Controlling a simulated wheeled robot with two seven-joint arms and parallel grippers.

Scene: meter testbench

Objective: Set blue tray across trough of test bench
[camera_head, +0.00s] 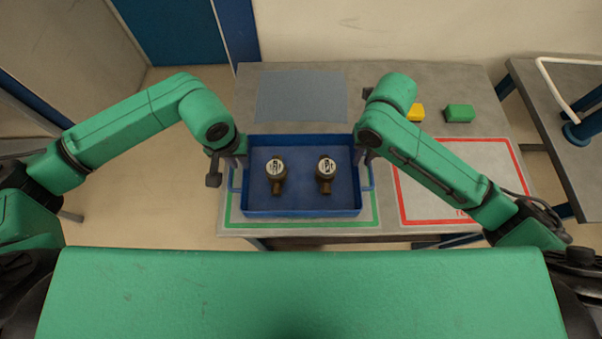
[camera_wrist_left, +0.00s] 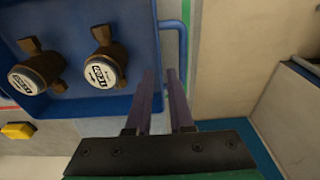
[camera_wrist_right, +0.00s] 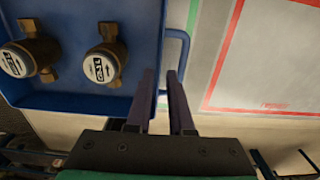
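The blue tray (camera_head: 302,211) lies on the grey table inside a green outline, with two brass water meters (camera_head: 275,172) (camera_head: 325,171) in it. It has a loop handle at each end. My left gripper (camera_head: 236,160) is at the tray's left end, and my right gripper (camera_head: 364,155) is at its right end. In the left wrist view the fingers (camera_wrist_left: 160,72) are apart beside the handle (camera_wrist_left: 184,50). In the right wrist view the fingers (camera_wrist_right: 161,72) are also apart beside the other handle (camera_wrist_right: 186,55). I cannot tell whether they touch the tray. No trough is clearly visible.
A red-outlined area (camera_head: 402,200) lies right of the tray. A yellow block (camera_head: 416,113) and a green block (camera_head: 459,113) stand behind it. A grey-blue mat (camera_head: 300,95) lies at the back. Another bench (camera_head: 545,110) with a white pipe (camera_head: 548,75) stands at the right.

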